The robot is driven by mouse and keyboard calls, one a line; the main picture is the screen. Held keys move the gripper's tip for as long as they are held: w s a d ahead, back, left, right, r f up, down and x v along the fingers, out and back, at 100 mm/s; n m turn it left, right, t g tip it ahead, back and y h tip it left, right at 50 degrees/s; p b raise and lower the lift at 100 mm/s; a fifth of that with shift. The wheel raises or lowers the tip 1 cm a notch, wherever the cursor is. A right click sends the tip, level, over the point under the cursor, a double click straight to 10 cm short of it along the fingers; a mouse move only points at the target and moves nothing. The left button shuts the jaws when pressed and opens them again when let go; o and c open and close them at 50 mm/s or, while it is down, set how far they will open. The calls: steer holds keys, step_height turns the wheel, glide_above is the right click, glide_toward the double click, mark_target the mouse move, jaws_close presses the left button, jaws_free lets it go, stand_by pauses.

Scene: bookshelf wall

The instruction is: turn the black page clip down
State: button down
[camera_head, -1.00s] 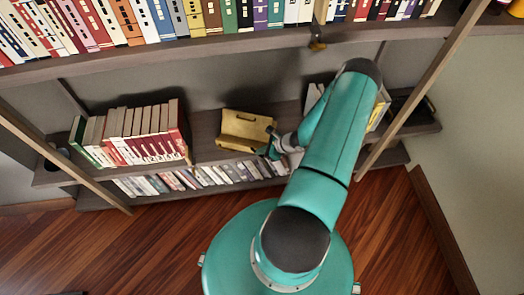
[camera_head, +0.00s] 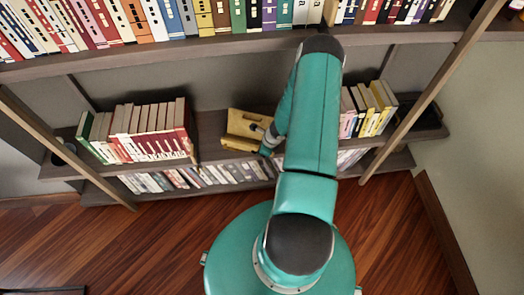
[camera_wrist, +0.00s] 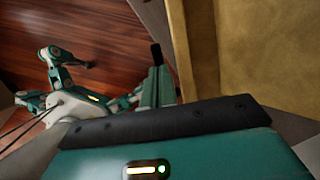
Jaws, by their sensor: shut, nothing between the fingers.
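A yellow-brown wooden book stand (camera_head: 241,126) sits on the middle shelf, and its tan surface also fills the upper right of the wrist view (camera_wrist: 262,45). A small dark piece shows against the stand's right part in the head view; I cannot tell whether it is the black page clip or my fingertip. I cannot make out the clip's position clearly. My gripper (camera_wrist: 156,52) is shut and empty, its dark tip close beside the stand's left edge in the wrist view. Contact cannot be told. My arm hides the shelf right of the stand.
A row of red and cream books (camera_head: 150,128) stands left of the stand, and yellow and pink books (camera_head: 368,108) stand right of my arm. A lower shelf holds more books (camera_head: 200,176). The full upper shelf (camera_head: 150,58) overhangs. Wooden floor (camera_head: 400,240) is open in front.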

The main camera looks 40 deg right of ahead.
steer(key=shift+w+a+f, duration=0.4)
steer(key=shift+w+f, duration=0.1)
steer(key=shift+w, duration=0.05)
steer(key=shift+f, duration=0.1)
stand_by(0.4)
steer(key=shift+s+d, duration=0.45)
steer(key=shift+s, duration=0.3)
step_height(320, 180, up, 14)
steer(key=shift+w+a, duration=0.15)
steer(key=shift+w, duration=0.2)
